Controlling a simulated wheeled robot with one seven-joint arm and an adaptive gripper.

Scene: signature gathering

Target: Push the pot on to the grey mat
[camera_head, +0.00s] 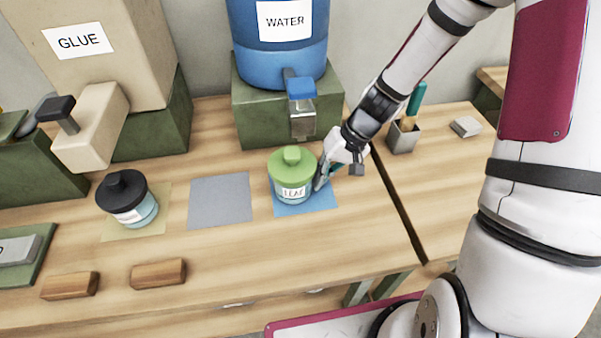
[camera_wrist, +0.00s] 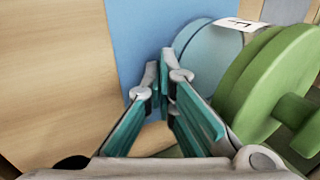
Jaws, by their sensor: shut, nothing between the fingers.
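The pot with a green lid (camera_head: 292,176) stands upright on the blue mat (camera_head: 318,198), its label facing the front. The grey mat (camera_head: 220,200) lies bare just to its left. My gripper (camera_head: 320,184) is shut and empty, low at the right side of the green-lidded pot. In the wrist view my gripper's teal fingers (camera_wrist: 164,85) meet at the tips, close beside the pot's pale blue body (camera_wrist: 205,60). I cannot tell whether they touch it. A second pot, with a black lid (camera_head: 122,190), stands on the tan mat (camera_head: 162,215).
A blue water tank (camera_head: 280,50) with a tap stands behind the green-lidded pot. A glue container (camera_head: 100,60) stands at the back left. Wooden blocks (camera_head: 158,273) lie along the front. A grey cup (camera_head: 404,138) stands right of my gripper. A gap runs between the tables.

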